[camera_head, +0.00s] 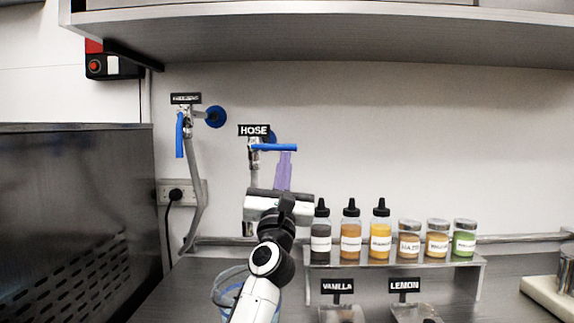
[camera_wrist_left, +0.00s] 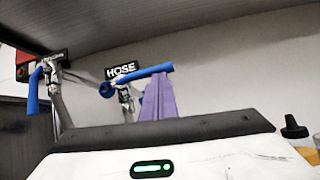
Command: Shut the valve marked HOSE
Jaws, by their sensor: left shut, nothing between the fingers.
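The valve marked HOSE (camera_head: 253,143) is on the back wall under its black label (camera_head: 254,130). Its blue lever (camera_head: 275,147) lies about level and points right, across the pipe. In the left wrist view the lever (camera_wrist_left: 143,76) rises slightly to the right. My left gripper (camera_head: 284,156) has purple fingers, shut with nothing between them, pointing up just below the lever's right part. The fingers (camera_wrist_left: 160,82) overlap the lever's right end in the wrist view. I cannot tell whether they touch it. My right gripper is not in view.
A second valve with a blue lever hanging down (camera_head: 180,135) is to the left; its label is blurred. Bottles (camera_head: 351,235) and jars (camera_head: 437,240) stand on a small shelf (camera_head: 400,267) at right. A steel shelf (camera_head: 330,35) overhangs. The wall right of HOSE is clear.

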